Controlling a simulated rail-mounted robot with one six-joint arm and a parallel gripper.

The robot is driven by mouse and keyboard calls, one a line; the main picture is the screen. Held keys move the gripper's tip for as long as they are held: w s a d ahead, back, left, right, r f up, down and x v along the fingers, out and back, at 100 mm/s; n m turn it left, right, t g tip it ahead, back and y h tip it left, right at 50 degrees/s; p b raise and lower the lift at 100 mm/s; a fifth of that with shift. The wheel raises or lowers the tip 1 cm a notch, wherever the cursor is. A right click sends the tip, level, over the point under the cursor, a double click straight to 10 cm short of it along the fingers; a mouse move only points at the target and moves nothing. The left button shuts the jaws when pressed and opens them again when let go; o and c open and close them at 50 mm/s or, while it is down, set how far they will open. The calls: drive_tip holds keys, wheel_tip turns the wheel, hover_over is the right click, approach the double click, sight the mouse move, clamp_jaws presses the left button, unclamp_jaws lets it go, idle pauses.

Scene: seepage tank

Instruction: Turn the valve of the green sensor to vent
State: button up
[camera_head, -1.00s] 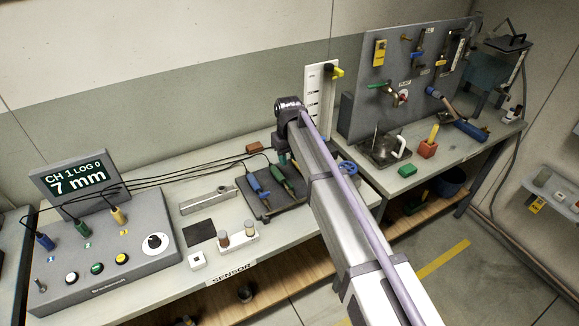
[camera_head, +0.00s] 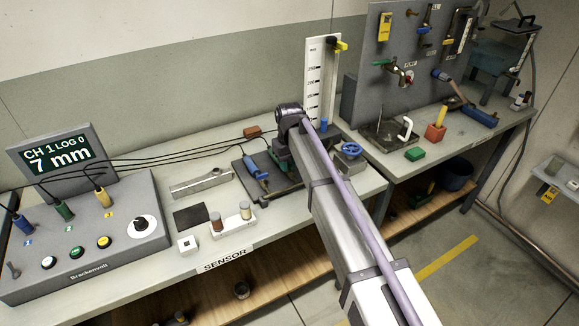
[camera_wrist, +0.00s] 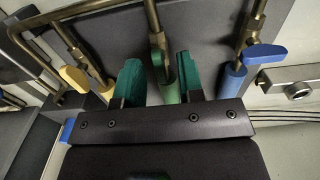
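The green sensor (camera_wrist: 170,93) shows in the wrist view as a green cylinder under a brass fitting, with a small green valve lever (camera_wrist: 158,62) beside the fitting. My gripper (camera_wrist: 159,68) has its two teal fingers apart, one on each side of the lever. I see no clear contact. The blue sensor (camera_wrist: 232,82) with its blue lever is to the right, and a yellow lever (camera_wrist: 73,78) is to the left.
The console (camera_head: 80,242) has a display (camera_head: 58,155) reading CH 1 LOG 0, 7 mm. Black cables cross from it to the tray. A blue handwheel (camera_head: 351,150) and a white scale (camera_head: 319,85) stand close by. A bottle holder (camera_head: 232,226) is at the bench front.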

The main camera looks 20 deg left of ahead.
clamp_jaws()
drive_tip(key=shift+m, duration=0.4)
drive_tip(key=m, duration=1.3)
drive_tip(key=shift+m, duration=0.3)
drive_tip(key=m, duration=0.4)
drive_tip(key=shift+m, duration=0.4)
idle(0.3)
